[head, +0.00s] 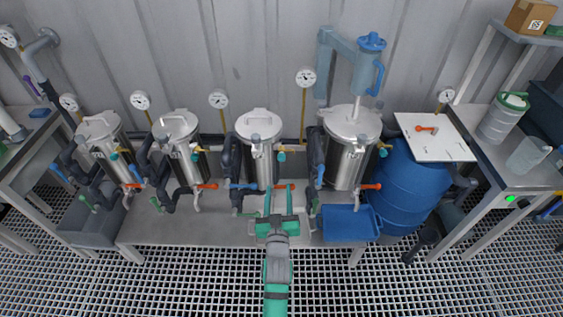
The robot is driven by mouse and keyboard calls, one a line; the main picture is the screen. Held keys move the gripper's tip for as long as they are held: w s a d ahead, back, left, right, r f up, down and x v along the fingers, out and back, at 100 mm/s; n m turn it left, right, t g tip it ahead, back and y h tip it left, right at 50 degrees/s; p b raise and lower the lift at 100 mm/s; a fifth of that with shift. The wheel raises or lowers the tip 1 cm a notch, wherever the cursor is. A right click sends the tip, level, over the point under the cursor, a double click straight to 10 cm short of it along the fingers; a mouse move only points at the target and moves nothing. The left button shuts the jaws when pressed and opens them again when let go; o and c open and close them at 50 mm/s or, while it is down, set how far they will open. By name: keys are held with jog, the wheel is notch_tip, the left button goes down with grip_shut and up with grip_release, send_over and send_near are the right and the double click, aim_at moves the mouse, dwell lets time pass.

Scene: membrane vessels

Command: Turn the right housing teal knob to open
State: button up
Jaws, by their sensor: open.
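The right housing (346,158) is an upright steel cylinder with a lid, the rightmost of the row on the bench. A small teal knob (383,152) sits at its upper right side, beside a brass-coloured fitting. The knob is small here, so I cannot tell its exact turn. An orange lever (371,186) sits lower on the same side. My gripper (279,190) is open and empty. It is in front of the neighbouring housing (257,150), left of and below the knob and apart from it. My gripper's body hides part of the bench's front.
More steel housings with hoses, gauges and orange levers stand to the left. A blue barrel (412,190) and a blue tray (350,222) are near the right housing. A side table (515,165) stands right. The grated floor in front is clear.

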aim_at(281, 159)
jog(key=w, duration=0.8)
jog(key=w+d+r, duration=0.1)
jog(key=w, duration=0.4)
jog(key=shift+w+r, duration=0.1)
jog(key=shift+c, duration=0.4)
jog(key=c, duration=1)
